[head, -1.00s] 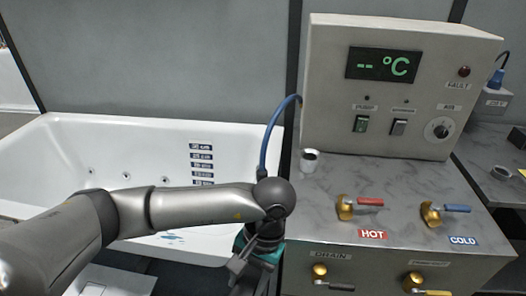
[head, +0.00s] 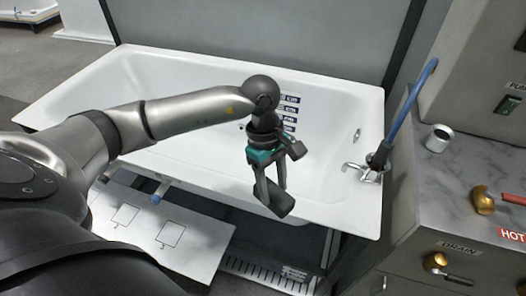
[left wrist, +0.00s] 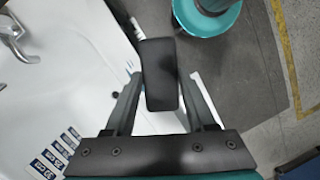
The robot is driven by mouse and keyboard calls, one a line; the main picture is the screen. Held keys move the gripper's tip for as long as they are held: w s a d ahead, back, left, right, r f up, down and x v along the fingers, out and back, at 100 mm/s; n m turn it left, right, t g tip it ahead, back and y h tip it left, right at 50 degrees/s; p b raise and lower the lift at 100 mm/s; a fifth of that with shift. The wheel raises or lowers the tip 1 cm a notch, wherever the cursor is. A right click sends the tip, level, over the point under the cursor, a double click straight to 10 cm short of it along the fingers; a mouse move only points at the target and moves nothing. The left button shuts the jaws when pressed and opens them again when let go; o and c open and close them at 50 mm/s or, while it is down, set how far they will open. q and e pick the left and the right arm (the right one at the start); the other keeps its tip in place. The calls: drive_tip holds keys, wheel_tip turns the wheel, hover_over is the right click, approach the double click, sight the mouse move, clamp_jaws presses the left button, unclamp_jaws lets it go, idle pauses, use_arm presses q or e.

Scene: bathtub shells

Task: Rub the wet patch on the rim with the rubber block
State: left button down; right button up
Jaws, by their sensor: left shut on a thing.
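My left gripper (head: 270,180) points down over the front rim of the white bathtub (head: 345,215), towards its right part. It is shut on a black rubber block (head: 283,204). In the left wrist view the block (left wrist: 160,75) sits between the two fingers, with the tub rim behind it. I cannot tell whether the block touches the rim. I cannot make out the wet patch in either current view; the arm and gripper cover part of the front rim. My right gripper is not in view.
A tap (head: 366,172) stands on the tub's right end, beside a blue hose (head: 410,105). The control cabinet (head: 420,215), with a metal cup (head: 438,141) on top, bounds the right. A white panel (head: 165,235) lies low in front of the tub.

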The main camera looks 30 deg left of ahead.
use_arm(q)
drive_tip(key=w+a+r+n+t+y, duration=0.1)
drive_tip(key=w+a+r+n+t, duration=0.3)
drive_tip(key=n, duration=0.9)
drive_tip(key=f+b, duration=0.2)
drive_tip(key=a+f+b, duration=0.1)
drive_tip(key=f, duration=0.2)
drive_tip(key=shift+w+f+b, duration=0.2)
drive_tip(key=shift+f+b, duration=0.1)
drive_tip(key=shift+b, duration=0.1)
drive_tip(key=shift+r, duration=0.1)
